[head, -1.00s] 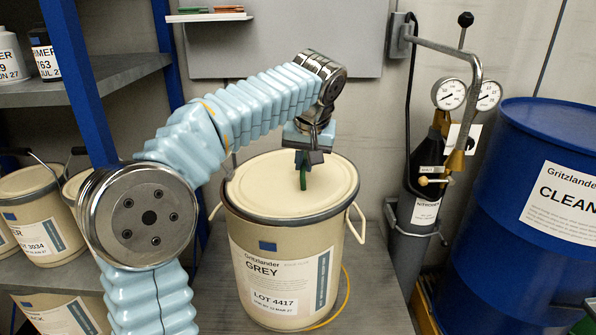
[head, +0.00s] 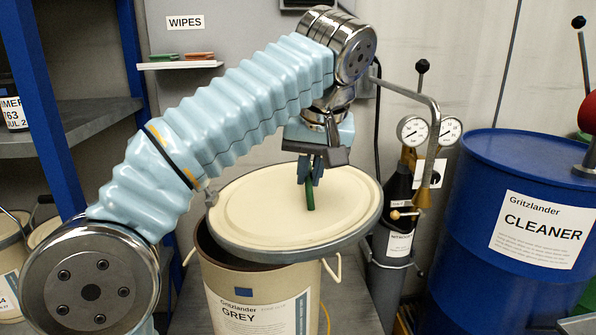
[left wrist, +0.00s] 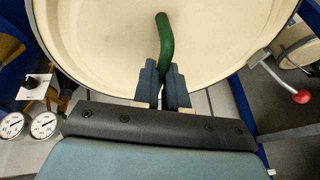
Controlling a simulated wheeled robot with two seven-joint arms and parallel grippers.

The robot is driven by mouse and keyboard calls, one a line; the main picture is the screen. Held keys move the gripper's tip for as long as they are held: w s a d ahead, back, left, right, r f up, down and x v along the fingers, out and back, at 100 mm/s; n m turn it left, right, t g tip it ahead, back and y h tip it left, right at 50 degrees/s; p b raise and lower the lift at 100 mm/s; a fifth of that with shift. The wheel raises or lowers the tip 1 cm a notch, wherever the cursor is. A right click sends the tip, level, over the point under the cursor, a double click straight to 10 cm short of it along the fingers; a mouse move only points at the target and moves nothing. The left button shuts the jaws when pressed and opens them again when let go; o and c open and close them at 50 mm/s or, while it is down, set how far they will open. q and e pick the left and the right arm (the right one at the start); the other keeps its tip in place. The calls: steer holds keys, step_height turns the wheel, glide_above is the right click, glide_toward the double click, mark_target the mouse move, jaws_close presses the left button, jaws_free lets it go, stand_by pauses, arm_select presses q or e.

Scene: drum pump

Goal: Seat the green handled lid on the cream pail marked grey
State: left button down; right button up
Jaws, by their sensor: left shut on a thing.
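The lid (head: 270,215) is a cream disc with a grey rim and a green handle (head: 310,194). My left gripper (head: 309,170) is shut on that upright handle; the left wrist view shows the green handle (left wrist: 165,45) between its fingers. The lid hangs over the cream pail marked GREY (head: 245,311), shifted to the right, so part of the pail's dark opening shows at the left. The lid's underside and the rest of the pail's mouth are hidden. My right gripper is not in view.
A blue drum marked CLEANER (head: 468,225) stands at the right. A dark cylinder with two gauges (head: 413,131) stands behind the pail. Blue-posted shelving (head: 45,110) is at the left. A lever with a red knob (left wrist: 301,97) shows beside the lid in the left wrist view.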

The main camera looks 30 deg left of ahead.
mark_target(268, 177)
arm_select(q)
steer(key=w+a+f+m, duration=0.1)
steer(key=a+f, duration=0.1)
steer(key=a, duration=0.1)
steer(key=w+a+f+m, duration=0.2)
steer(key=a, duration=0.2)
steer(key=w+a+f+m, duration=0.1)
steer(key=w+a+f, duration=0.1)
steer(key=a, duration=0.2)
steer(key=shift+w+a+f+t, duration=0.15)
steer(key=shift+w+t, duration=0.05)
steer(key=shift+t, duration=0.1)
steer(key=shift+w+a+f+m, duration=0.1)
steer(key=shift+a+f+m, duration=0.1)
steer(key=shift+f+m, duration=0.25)
step_height(268, 177, down, 5)
steer(key=shift+b, duration=1.05)
steer(key=shift+a+p, duration=0.1)
steer(key=shift+p, duration=0.2)
steer(key=shift+f+b, duration=0.35)
steer(key=shift+f, duration=0.1)
steer(key=c, duration=1.4)
jaws_free()
steer(key=shift+c, duration=0.2)
